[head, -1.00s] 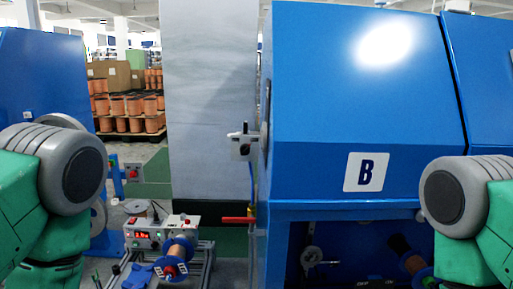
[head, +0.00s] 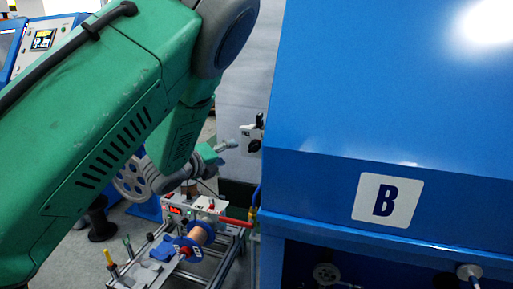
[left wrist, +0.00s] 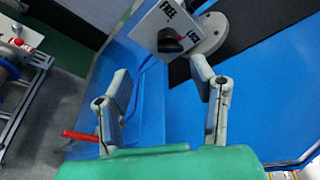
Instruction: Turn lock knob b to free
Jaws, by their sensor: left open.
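Lock knob b (head: 255,146) is a small black knob on a light plate on the left side of the blue machine marked B (head: 388,201). In the left wrist view the black knob (left wrist: 171,41) sits on the plate (left wrist: 152,26) with the words FREE and LOCK beside it. I cannot tell for sure which word it points to. My left gripper (head: 231,145) is open and empty, just left of the knob in the head view. In the left wrist view the knob is beyond the open fingers (left wrist: 163,70), apart from them. My right gripper is not in view.
A red handle (head: 236,221) sticks out below the knob, at the machine's edge. The machine's blue side lies close to the gripper.

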